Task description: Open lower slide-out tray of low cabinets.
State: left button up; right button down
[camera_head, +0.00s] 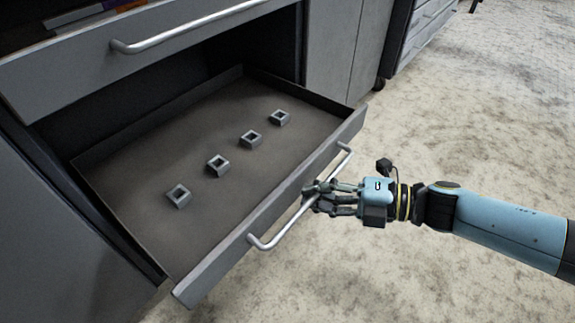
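The lower slide-out tray (225,258) of the low grey cabinet is pulled out. Its dark flat bottom shows, with several small square metal pieces standing in a row on it. A long bar handle (276,238) runs along its front. My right gripper (312,196) is at the middle of this handle, with its fingers around the bar and seemingly shut on it. The finger tips are partly hidden by the handle and each other. My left gripper is not in view.
An upper drawer (70,75) with its own bar handle (190,32) overhangs the back of the tray. Cabinet doors (335,45) stand behind, and another drawer unit (425,28) is at the top right. The pale floor (470,130) on the right is clear.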

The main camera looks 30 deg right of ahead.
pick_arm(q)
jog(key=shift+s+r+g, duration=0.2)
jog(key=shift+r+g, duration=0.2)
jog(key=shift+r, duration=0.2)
pick_arm(e)
jog(key=shift+s+d, duration=0.25)
jog(key=shift+s, duration=0.45)
jog(key=shift+s+d, duration=0.3)
jog(key=shift+s, duration=0.4)
jog(key=shift+s+d, duration=0.25)
jog(key=shift+s, duration=0.45)
jog(key=shift+r, duration=0.1)
jog(key=c, duration=1.4)
grip_release()
jog(key=v, duration=1.2)
